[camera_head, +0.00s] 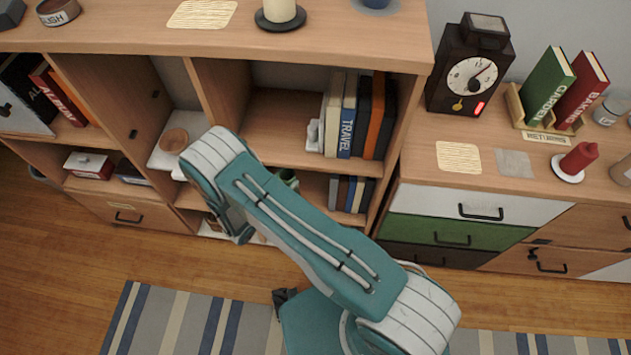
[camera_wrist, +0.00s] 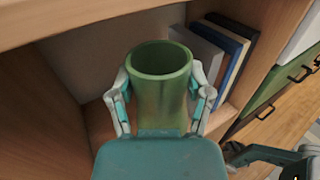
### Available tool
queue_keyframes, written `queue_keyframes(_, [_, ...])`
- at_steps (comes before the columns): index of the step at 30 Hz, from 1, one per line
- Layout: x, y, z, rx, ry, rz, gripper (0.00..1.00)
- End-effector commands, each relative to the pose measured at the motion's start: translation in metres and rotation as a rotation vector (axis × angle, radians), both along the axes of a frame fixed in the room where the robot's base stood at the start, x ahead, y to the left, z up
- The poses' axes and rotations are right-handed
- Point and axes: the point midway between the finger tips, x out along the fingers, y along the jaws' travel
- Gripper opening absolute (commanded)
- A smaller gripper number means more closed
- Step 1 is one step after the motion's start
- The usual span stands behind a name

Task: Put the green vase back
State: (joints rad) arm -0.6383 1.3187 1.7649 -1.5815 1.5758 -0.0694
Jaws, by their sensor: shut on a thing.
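The green vase (camera_wrist: 160,92) is upright between the fingers of my gripper (camera_wrist: 160,100) in the wrist view, and the gripper is shut on it. The vase is at the opening of a wooden shelf compartment, with books behind it to the right. Whether its base touches the shelf is hidden by my gripper. In the head view only a small green part of the vase (camera_head: 288,178) shows past my arm, in front of the lower compartment. My gripper's fingers are hidden by my arm there.
Books (camera_wrist: 222,55) stand at the compartment's right side in the wrist view. The compartment is bare left of the vase. In the head view, a clock (camera_head: 468,65), book holder (camera_head: 550,125) and red candle (camera_head: 578,160) stand on the right cabinet. A striped rug (camera_head: 180,320) lies on the floor.

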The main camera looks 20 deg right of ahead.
Motion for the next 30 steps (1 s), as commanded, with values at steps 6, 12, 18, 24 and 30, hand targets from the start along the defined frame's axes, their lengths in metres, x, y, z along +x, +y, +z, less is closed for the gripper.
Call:
queue_keyframes(6, [0.020, -0.035, -0.018, -0.001, -0.002, -0.004, 0.04])
queue_keyframes(12, [0.038, -0.066, -0.042, 0.001, 0.000, -0.003, 0.04])
queue_keyframes(18, [0.050, -0.086, -0.070, 0.001, -0.002, -0.002, 0.04])
queue_keyframes(24, [0.055, -0.092, -0.081, 0.000, -0.003, 0.000, 0.04])
queue_keyframes(30, [0.058, -0.096, -0.103, -0.001, -0.002, 0.002, 0.04])
